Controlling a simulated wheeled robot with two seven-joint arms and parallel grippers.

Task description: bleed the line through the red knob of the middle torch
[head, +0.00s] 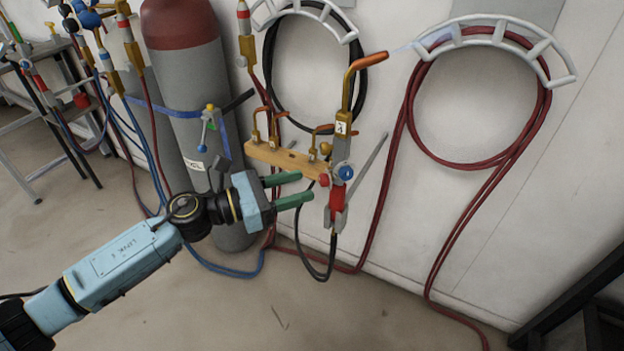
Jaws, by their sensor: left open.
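A torch (341,129) with a brass neck and copper tip hangs upright at the right end of a wooden rack (262,153) on the wall. It has a blue knob (346,172) facing me and a small red knob (324,179) on its left side. Its lower body is red and grey. My left gripper (306,187) is open and empty, with its two green fingers pointing right toward the red knob. The fingertips look close to the knob; I cannot tell whether they touch it. My right gripper is not in view.
A grey gas cylinder (192,95) with a red top stands behind my left arm, held by a blue strap. Red hose (408,115) hangs coiled on a white wall hook (487,30) at right. A metal stand is at far left. Open floor lies in front.

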